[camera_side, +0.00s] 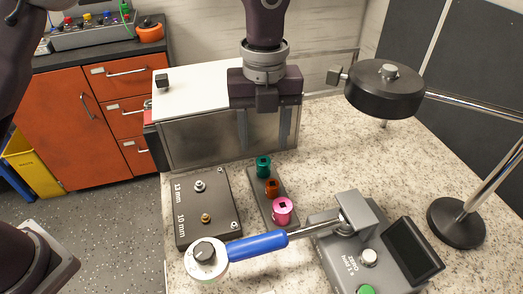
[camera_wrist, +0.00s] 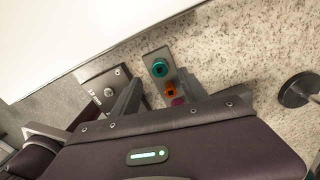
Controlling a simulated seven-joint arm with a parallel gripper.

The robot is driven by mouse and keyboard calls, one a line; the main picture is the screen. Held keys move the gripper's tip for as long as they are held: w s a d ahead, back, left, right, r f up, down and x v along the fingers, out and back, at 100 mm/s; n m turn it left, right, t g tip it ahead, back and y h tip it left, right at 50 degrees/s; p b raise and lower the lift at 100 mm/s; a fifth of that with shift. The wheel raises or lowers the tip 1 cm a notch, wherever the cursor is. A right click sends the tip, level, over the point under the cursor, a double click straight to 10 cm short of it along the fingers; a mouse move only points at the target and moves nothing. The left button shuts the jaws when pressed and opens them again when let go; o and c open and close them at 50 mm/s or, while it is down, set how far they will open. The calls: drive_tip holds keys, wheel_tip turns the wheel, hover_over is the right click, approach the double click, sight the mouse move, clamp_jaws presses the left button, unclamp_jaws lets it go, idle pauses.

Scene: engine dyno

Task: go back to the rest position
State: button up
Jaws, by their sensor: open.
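My gripper (camera_side: 264,142) is in front of the white-topped box in the side view, fingers pointing down. It is open and nothing shows between its fingers. In the wrist view my gripper (camera_wrist: 158,78) has its two fingers apart, with part of the socket rack (camera_wrist: 149,54) seen between and beyond them. In the side view the rack (camera_side: 262,195) holds a teal socket (camera_side: 263,167), an orange socket (camera_side: 271,188) and a pink socket (camera_side: 282,211). All three sit upright, apart from my gripper. In the wrist view the pink socket is partly hidden.
A bolt plate (camera_side: 206,230) marked 13 mm and 10 mm lies left of the rack. A blue-handled wrench (camera_side: 257,248) reaches to a grey tester (camera_side: 385,250). The white-topped box (camera_side: 195,95) stands behind.

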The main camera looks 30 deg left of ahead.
drive_tip(key=shift+r, duration=0.3)
drive_tip(key=s+a+r+n+t+y, duration=0.1)
drive_tip(key=s+a+r+n+t, duration=0.2)
drive_tip(key=s+a+r+n, duration=0.85)
drive_tip(key=s+a+f+n+t, duration=0.1)
drive_tip(key=s+a+n, duration=0.3)
drive_tip(key=n, duration=0.5)
drive_tip(key=s+a+f+n+t+h, duration=0.1)
drive_tip(key=s+a+f+n, duration=0.1)
drive_tip(key=s+a+n, duration=0.3)
drive_tip(key=s+n, duration=0.3)
drive_tip(key=s, duration=0.1)
drive_tip(key=shift+a+f+n+t, duration=0.2)
drive_tip(key=shift+f+n+t, duration=0.05)
drive_tip(key=shift+n+t, duration=0.1)
